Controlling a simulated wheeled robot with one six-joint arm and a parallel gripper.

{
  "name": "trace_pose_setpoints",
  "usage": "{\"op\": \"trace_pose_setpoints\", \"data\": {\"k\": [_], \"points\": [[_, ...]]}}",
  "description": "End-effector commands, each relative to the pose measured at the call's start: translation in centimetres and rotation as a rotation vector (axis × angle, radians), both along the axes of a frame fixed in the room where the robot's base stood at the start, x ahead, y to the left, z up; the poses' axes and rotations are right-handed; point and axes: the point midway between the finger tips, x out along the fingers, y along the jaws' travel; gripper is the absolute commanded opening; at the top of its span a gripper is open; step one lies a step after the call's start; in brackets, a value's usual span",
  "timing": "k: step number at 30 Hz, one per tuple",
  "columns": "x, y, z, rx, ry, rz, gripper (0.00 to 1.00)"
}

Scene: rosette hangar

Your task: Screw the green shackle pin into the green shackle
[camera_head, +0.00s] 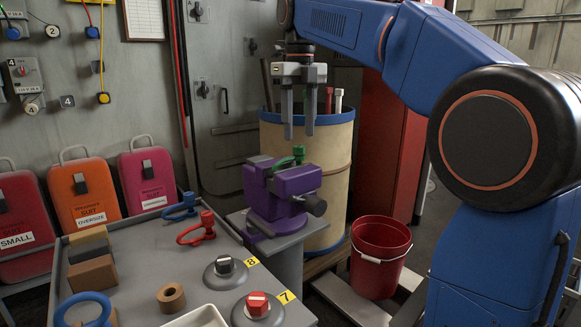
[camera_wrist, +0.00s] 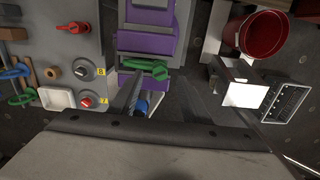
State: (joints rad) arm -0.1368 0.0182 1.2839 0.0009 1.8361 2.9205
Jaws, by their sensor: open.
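A green shackle (camera_head: 299,154) stands at the top of the purple vise (camera_head: 283,192). In the wrist view the same green piece (camera_wrist: 158,70) shows a short bar with a rounded end across the vise jaws. I cannot tell whether a pin is in it. Another green, ring-shaped piece (camera_wrist: 22,97) lies at the far left of the wrist view; I cannot tell whether it is the green shackle pin. My gripper (camera_head: 298,125) is open and empty, fingers pointing down, above the vise and apart from the green shackle.
A grey bench (camera_head: 142,286) left of the vise holds a red shackle (camera_head: 197,228), a blue shackle (camera_head: 181,207), a black knob (camera_head: 224,265), a red knob (camera_head: 258,304) and a white tray (camera_head: 200,318). A barrel (camera_head: 335,165) stands behind the vise, a red bucket (camera_head: 380,255) to its right.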

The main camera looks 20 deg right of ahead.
Motion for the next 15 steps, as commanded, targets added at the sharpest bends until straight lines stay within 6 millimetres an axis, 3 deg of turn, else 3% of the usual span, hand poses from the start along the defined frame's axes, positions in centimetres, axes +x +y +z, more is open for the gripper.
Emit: {"op": "trace_pose_setpoints", "data": {"k": [10, 15], "points": [[0.01, -0.01, 0.09, 0.000, 0.000, 0.010, 0.43], [0.02, 0.00, 0.09, 0.000, 0.000, 0.139, 0.43]]}}
